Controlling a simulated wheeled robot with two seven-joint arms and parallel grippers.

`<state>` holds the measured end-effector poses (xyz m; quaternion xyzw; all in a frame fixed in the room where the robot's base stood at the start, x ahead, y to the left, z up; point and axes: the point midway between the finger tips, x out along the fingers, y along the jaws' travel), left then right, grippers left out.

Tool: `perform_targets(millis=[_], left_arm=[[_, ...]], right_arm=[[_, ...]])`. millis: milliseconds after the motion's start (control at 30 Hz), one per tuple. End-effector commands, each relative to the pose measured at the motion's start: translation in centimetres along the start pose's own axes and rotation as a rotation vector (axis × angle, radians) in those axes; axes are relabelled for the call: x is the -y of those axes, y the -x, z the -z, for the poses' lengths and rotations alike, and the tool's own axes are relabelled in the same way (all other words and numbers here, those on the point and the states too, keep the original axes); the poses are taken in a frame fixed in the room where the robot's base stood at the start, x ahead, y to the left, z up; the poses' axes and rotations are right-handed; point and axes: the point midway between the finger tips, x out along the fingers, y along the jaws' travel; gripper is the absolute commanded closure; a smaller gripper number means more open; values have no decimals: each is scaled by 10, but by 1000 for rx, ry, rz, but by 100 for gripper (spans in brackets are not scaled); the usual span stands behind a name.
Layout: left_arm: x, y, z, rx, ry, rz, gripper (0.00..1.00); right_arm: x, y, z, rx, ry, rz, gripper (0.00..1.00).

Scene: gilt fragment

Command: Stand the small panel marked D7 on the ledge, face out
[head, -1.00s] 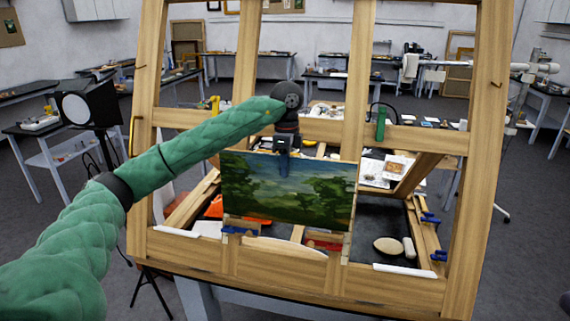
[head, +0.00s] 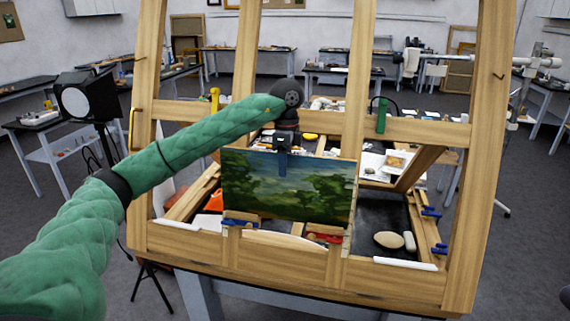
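The small panel (head: 318,190), a landscape painting with dark green trees and a blue sky, hangs upright at the middle of the wooden easel frame, picture side toward me. No D7 mark can be read. My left gripper (head: 283,165) is at its top edge, one dark finger in front of the painted face, and appears shut on it. The other finger is hidden. The panel's lower edge is close above two small wooden blocks with blue and red parts (head: 241,219) on the frame; I cannot tell whether it touches. My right gripper is not in view.
The easel's posts (head: 477,130) and crossbar (head: 430,137) surround the panel. Behind the lower opening lie an oval pale object (head: 388,240), blue clamps (head: 431,212) and papers. A black lamp (head: 85,100) stands left.

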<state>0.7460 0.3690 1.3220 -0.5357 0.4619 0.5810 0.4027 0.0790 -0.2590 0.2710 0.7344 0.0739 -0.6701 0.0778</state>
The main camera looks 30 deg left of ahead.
Motion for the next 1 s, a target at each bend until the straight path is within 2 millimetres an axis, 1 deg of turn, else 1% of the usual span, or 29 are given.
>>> perform_targets(millis=[167, 333, 667, 833, 1000], left_arm=[[0, -1, 0, 1, 0, -1, 61], [0, 3, 0, 0, 0, 0, 61], [1, 32, 0, 0, 0, 2, 61], [1, 46, 0, 0, 1, 2, 61], [1, 59, 0, 0, 0, 2, 61]], right_arm=[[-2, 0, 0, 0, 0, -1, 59], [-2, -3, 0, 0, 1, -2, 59], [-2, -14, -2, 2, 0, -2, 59], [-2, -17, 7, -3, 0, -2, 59], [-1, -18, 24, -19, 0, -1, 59]])
